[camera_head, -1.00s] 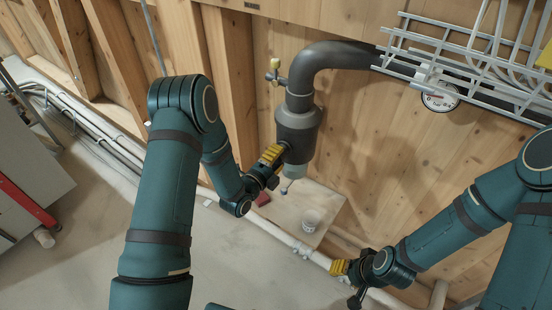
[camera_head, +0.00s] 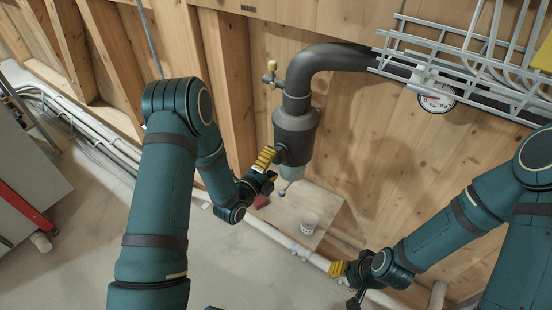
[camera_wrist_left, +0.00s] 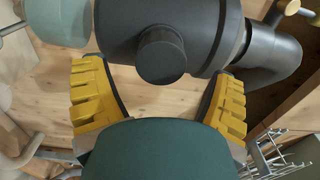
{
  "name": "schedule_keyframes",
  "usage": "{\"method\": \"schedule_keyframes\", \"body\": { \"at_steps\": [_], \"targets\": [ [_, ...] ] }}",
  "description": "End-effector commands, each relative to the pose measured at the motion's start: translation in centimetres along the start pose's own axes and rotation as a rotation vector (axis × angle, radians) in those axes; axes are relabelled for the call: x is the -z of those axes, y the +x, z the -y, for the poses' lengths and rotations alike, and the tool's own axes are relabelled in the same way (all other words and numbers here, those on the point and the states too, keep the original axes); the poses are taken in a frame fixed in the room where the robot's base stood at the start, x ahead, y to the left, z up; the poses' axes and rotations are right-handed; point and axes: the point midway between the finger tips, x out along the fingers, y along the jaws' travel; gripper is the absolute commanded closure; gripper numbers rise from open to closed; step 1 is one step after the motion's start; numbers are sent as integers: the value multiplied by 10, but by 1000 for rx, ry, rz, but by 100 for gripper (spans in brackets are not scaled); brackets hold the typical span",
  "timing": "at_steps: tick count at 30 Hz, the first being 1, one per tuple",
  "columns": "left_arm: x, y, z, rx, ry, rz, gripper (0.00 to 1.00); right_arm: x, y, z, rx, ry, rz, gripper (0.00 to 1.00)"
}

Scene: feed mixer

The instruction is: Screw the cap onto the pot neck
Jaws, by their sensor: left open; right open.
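The dark grey pot (camera_head: 295,125) hangs below a bent pipe against the wooden wall, with a pale translucent lower part (camera_head: 292,170). A short dark round stub (camera_head: 281,154) sticks out of its side; in the left wrist view its round end (camera_wrist_left: 162,54) faces me. I cannot tell whether this end is the cap or the bare neck. My left gripper (camera_head: 267,166) is open beside the stub. Its yellow fingers lie to either side of the stub in the left wrist view (camera_wrist_left: 158,76), apart from it. My right gripper (camera_head: 345,279) is open and empty, low and right of the pot.
A shelf board (camera_head: 325,206) below the pot carries a white cup (camera_head: 310,222) and a red item (camera_head: 262,201). A small valve (camera_head: 271,73) sits left of the pipe. A wire tray (camera_head: 465,70) and a gauge (camera_head: 437,101) are at the upper right. A pale pipe (camera_head: 275,234) runs along the wall.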

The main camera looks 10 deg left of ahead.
Motion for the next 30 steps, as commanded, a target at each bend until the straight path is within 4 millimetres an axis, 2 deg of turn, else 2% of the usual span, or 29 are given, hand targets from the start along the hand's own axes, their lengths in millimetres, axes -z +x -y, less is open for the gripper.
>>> {"method": "schedule_keyframes", "body": {
  "at_steps": [9,15,27,29,30],
  "targets": [
    [0,-65,0,-3,-1,2,15,0,0,0,0,0,0,53],
    [0,-90,0,-2,0,1,15,0,0,0,0,0,0,53],
    [0,-97,0,0,0,0,15,0,0,0,0,0,0,53],
    [0,-97,0,0,-1,0,22,0,0,0,0,0,0,53],
    [0,-97,0,-1,-6,1,22,0,0,0,0,0,0,53]
  ]
}}
